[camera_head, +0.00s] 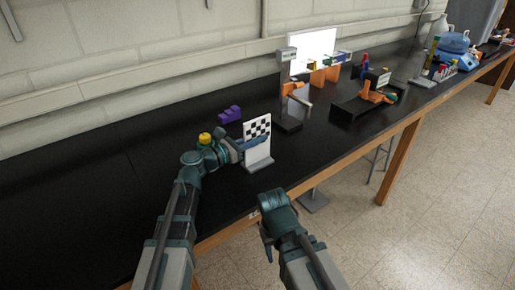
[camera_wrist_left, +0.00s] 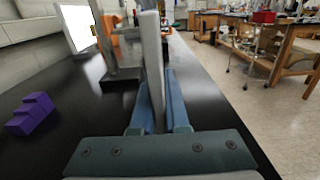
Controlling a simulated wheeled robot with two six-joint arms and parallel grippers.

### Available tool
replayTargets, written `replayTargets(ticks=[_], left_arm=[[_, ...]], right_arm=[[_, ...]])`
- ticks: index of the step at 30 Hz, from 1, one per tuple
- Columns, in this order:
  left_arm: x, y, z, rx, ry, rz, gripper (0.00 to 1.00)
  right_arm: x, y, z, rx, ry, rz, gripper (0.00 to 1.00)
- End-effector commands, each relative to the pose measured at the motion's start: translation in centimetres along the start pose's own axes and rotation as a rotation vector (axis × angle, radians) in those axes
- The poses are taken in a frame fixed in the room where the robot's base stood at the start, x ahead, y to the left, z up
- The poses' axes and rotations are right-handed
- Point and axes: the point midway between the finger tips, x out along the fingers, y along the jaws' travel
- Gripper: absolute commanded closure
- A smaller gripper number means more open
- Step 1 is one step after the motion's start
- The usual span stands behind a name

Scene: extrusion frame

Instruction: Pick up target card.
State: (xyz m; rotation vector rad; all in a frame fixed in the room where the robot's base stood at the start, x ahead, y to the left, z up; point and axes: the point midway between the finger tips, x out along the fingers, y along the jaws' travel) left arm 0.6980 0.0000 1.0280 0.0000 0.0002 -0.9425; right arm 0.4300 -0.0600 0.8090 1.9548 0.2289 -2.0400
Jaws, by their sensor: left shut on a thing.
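The target card (camera_head: 257,128), white with a black-and-white checker pattern, stands upright on the black bench. In the left wrist view the card (camera_wrist_left: 151,50) shows edge-on as a pale upright slab between two blue fingers. My left gripper (camera_head: 256,141) reaches it from the left and is shut on it; whether its base touches the bench is unclear. My right gripper (camera_head: 274,204) is apart from the card, in front of the bench edge, and its fingers cannot be made out.
A purple stepped block (camera_head: 230,114) lies behind the card; it also shows in the left wrist view (camera_wrist_left: 31,114). An orange-and-grey fixture (camera_head: 294,103) and a white panel (camera_head: 313,50) stand to the right. The bench's left part is clear. A wall runs behind.

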Motion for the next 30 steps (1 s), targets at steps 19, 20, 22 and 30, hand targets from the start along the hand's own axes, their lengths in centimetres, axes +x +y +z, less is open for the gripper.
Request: replayTargets(ticks=[19,20,22,30], left_arm=[[0.0,0.0,0.2,0.000,-0.001,0.000,1.00],[0.0,0.0,0.3,0.000,-0.001,0.000,1.00],[0.0,0.0,0.6,0.000,-0.001,0.000,1.00],[0.0,0.0,3.2,0.000,-0.001,0.000,1.00]], right_arm=[[-0.1,0.0,0.0,0.000,0.000,0.000,0.50],[-0.2,0.0,0.0,0.000,0.000,0.000,0.50],[-0.6,0.1,0.0,0.000,0.000,0.000,0.50],[-3.2,0.3,0.2,0.000,0.000,0.000,0.50]])
